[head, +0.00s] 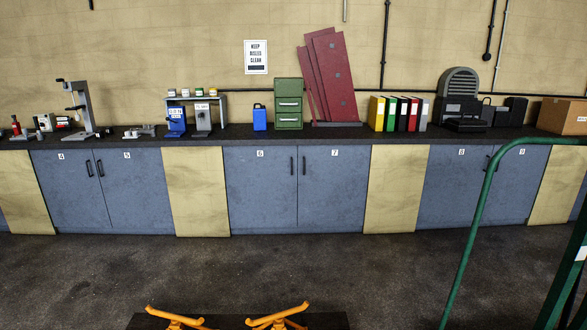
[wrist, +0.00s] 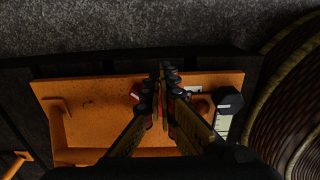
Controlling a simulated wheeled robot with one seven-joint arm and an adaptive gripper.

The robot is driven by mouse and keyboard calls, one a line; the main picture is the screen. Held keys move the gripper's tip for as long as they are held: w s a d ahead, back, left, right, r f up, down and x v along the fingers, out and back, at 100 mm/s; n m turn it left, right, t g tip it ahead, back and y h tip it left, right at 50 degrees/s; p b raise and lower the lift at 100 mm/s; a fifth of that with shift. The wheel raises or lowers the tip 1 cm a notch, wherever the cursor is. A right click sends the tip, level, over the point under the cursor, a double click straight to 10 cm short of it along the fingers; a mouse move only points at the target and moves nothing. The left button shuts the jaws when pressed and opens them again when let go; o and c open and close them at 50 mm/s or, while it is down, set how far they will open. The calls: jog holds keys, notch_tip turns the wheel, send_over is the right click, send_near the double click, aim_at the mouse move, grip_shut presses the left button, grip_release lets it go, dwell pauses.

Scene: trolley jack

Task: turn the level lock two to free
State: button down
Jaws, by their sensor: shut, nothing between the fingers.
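My gripper (wrist: 163,82) shows in the wrist view, its fingertips together and empty. It is over an orange plate (wrist: 90,92) on a dark slatted surface. A small red part (wrist: 136,92) shows just left of the fingers. A black faceted knob (wrist: 229,99) stands right of the fingers, beside a pale marked strip (wrist: 222,126). I cannot tell which of these is level lock two, or its setting. The fingers hide the plate's middle, and contact with it cannot be judged. In the head view, two orange forked pieces (head: 277,317) show at the bottom edge; my gripper is not seen there.
Large ribbed round forms (wrist: 300,95) stand close on the right in the wrist view. In the head view, a green tubular rail (head: 478,215) rises at the right. A long workbench (head: 330,132) lines the far wall, with clear floor (head: 300,265) before it.

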jog(key=shift+w+a, duration=0.15)
jog(key=shift+a, duration=0.2)
dwell(0.4)
jog(key=shift+w+d, duration=0.1)
jog(key=shift+w, duration=0.55)
jog(key=shift+w, duration=0.65)
dwell(0.4)
jog(key=shift+w+d, duration=0.15)
jog(key=shift+d, duration=0.1)
notch_tip(320, 180, up, 6)
jog(key=p, duration=0.3)
jog(key=shift+p, duration=0.35)
